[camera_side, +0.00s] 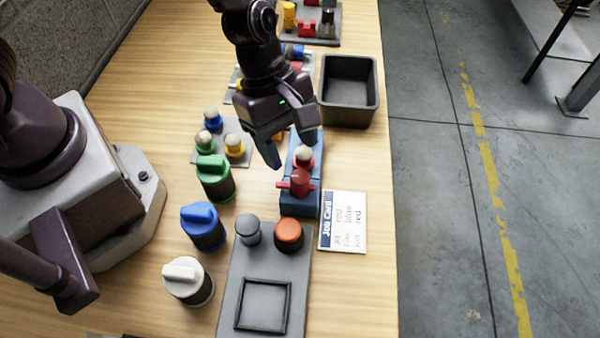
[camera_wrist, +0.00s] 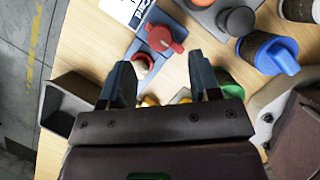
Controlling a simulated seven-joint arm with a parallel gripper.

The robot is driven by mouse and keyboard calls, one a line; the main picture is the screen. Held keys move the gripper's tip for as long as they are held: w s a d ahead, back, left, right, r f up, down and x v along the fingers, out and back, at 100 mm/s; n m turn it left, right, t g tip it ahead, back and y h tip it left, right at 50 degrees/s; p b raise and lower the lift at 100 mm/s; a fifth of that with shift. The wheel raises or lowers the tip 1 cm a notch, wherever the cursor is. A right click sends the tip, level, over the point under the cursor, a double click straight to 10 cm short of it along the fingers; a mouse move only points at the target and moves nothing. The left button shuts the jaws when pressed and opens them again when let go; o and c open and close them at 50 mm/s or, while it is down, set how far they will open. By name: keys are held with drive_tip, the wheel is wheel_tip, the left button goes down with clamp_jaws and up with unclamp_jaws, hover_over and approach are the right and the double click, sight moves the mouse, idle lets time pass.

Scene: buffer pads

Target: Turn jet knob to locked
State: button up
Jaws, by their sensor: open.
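A red knob (camera_side: 299,183) with a protruding handle sits on a long blue base (camera_side: 313,204); in the wrist view the knob (camera_wrist: 161,38) lies beyond my fingertips. The frames do not show a label saying which knob is the jet one or where locked is. A red piece with a pale top (camera_side: 304,156) stands on the same base behind the knob; it also shows in the wrist view (camera_wrist: 141,65) close to one fingertip. My gripper (camera_side: 288,148) is open, above the far part of the base. In the wrist view its two fingers (camera_wrist: 160,62) are apart with nothing held.
Green (camera_side: 213,165), blue (camera_side: 201,213) and white (camera_side: 184,271) capped cylinders stand left. A grey panel (camera_side: 264,272) holds a grey and an orange button. A job card (camera_side: 343,222) lies right. A dark bin (camera_side: 350,89) and plates with small coloured pieces stand behind.

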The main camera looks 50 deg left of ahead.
sight(299, 175)
drive_tip(key=x, duration=0.6)
drive_tip(key=shift+d+f, duration=0.15)
drive_tip(key=shift+f, duration=0.2)
drive_tip(key=shift+c, duration=0.2)
drive_tip(key=c, duration=0.9)
